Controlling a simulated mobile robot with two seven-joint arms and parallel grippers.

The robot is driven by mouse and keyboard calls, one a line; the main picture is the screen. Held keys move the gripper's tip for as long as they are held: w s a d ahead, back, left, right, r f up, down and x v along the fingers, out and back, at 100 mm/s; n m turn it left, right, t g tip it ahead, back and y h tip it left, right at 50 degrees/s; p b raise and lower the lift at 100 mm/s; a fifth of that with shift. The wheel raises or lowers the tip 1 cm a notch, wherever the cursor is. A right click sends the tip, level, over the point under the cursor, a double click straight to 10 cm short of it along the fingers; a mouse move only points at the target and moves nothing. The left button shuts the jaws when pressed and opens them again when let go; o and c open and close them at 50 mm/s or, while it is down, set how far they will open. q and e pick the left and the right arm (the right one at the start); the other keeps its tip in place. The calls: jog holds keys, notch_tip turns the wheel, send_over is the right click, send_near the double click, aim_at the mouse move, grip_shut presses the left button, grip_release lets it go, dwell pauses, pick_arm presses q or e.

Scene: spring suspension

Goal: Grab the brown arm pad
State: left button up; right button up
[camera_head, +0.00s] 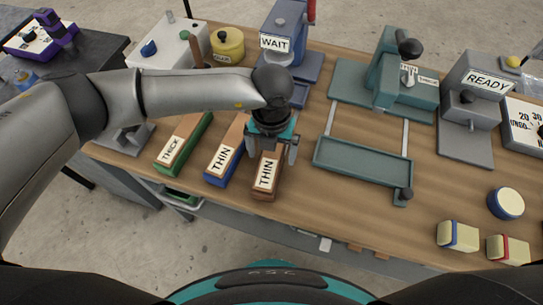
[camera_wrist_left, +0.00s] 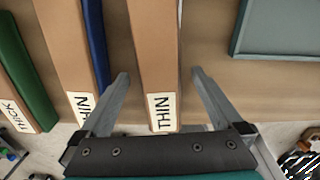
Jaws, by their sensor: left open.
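The brown arm pad (camera_head: 265,190) is the rightmost of three long blocks at the table's front edge. It has a tan top, a darker brown side and a white "THIN" label. My left gripper (camera_head: 271,152) is above it, pointing down, open and empty. In the left wrist view the fingers of the left gripper (camera_wrist_left: 158,75) stand on either side of the brown arm pad (camera_wrist_left: 153,50), with a gap on each side. The pad's far end is hidden under the gripper in the head view. My right gripper is not in view.
A blue-sided "THIN" block (camera_head: 222,165) lies close left, and a green-sided "THICK" block (camera_head: 178,150) beyond it. A teal tray (camera_head: 362,165) stands to the right. The "WAIT" machine (camera_head: 280,45) is behind the gripper. Bare tabletop separates the pad from the tray.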

pick_arm(q)
jog(key=shift+c, duration=0.4)
jog(key=c, duration=1.5)
